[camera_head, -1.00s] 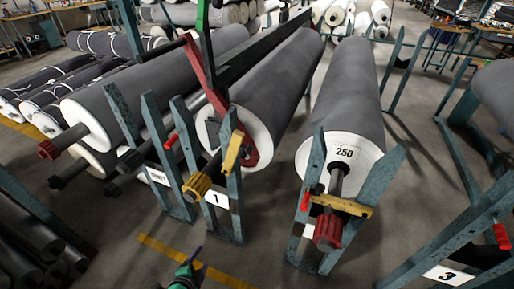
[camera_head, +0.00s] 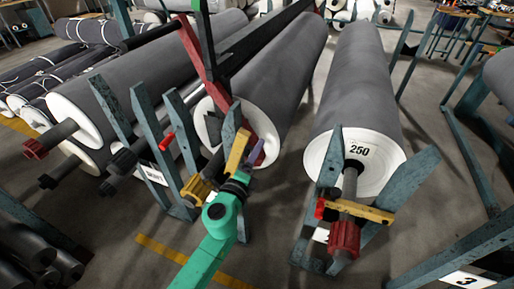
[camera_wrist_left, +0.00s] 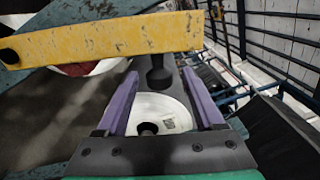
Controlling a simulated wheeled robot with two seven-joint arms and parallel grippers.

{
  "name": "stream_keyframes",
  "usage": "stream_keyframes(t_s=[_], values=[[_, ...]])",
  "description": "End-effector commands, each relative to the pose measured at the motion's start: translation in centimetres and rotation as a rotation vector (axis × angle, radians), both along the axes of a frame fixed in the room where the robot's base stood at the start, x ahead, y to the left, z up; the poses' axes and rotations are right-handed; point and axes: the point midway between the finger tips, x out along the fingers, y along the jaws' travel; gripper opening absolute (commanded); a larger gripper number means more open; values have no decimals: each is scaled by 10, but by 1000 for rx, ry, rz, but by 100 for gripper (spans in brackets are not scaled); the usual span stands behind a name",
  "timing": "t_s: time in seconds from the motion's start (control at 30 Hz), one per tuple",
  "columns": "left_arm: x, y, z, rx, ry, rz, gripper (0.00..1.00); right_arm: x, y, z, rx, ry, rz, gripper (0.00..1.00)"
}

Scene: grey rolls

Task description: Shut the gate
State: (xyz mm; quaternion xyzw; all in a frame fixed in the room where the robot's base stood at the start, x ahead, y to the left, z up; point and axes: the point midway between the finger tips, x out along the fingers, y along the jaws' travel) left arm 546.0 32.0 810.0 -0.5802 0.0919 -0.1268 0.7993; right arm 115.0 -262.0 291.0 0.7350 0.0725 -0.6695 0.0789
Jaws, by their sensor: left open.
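The gate is a worn yellow bar (camera_head: 237,151) at the left roll stand. It stands steeply raised beside a blue-green post. In the left wrist view the yellow bar (camera_wrist_left: 105,38) crosses the top, just ahead of the fingertips. My left gripper (camera_head: 250,162) is at the raised bar in the head view, with one purple finger showing to its right. In the left wrist view my left gripper (camera_wrist_left: 160,95) is open, with nothing held between its purple fingers. Whether it touches the bar I cannot tell. My arm hides the stand's lower part. My right gripper is out of view.
A grey roll (camera_head: 270,85) rests behind the gate. A second roll (camera_head: 362,95), labelled 250, lies to the right, with another yellow bar (camera_head: 352,208) across its stand. A red lever (camera_head: 193,52) stands close behind my gripper. Floor between the stands is clear.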

Motion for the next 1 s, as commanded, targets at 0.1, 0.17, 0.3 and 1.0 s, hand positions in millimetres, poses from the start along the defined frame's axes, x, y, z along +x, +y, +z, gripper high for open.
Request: stream_keyframes(t_s=[0.1,0.17,0.3,1.0], values=[[12,-4,0,0,-1,0,69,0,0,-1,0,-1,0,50],[13,-4,-1,0,0,-1,69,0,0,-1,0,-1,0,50],[14,-4,-1,-1,2,-1,69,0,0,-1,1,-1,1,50],[13,-4,-1,0,1,0,0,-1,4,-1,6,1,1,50]])
